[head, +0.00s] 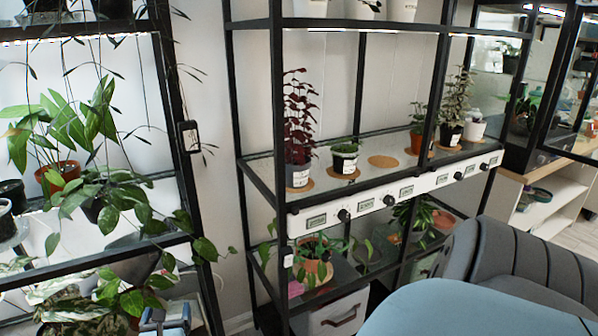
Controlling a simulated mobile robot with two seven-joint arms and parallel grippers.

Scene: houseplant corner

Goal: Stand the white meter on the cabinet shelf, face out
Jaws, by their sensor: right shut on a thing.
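A blue-grey and dark part at the bottom left edge looks like my right gripper (168,320). It is low, in front of the left plant stand, and cut off by the frame. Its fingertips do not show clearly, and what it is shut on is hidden. I cannot make out the white meter for sure. The black-framed cabinet (262,178) stands in the middle. Its middle shelf bears a dark red plant (298,105), a small potted plant (345,158) and other pots on cork mats. My left gripper is not in view.
An empty cork mat (383,161) lies between pots on the middle shelf. A white panel with black knobs (365,205) runs along its front. A grey ribbed chair (525,265) stands at lower right. Leafy plants (100,205) crowd the left. A white bin (335,316) sits low.

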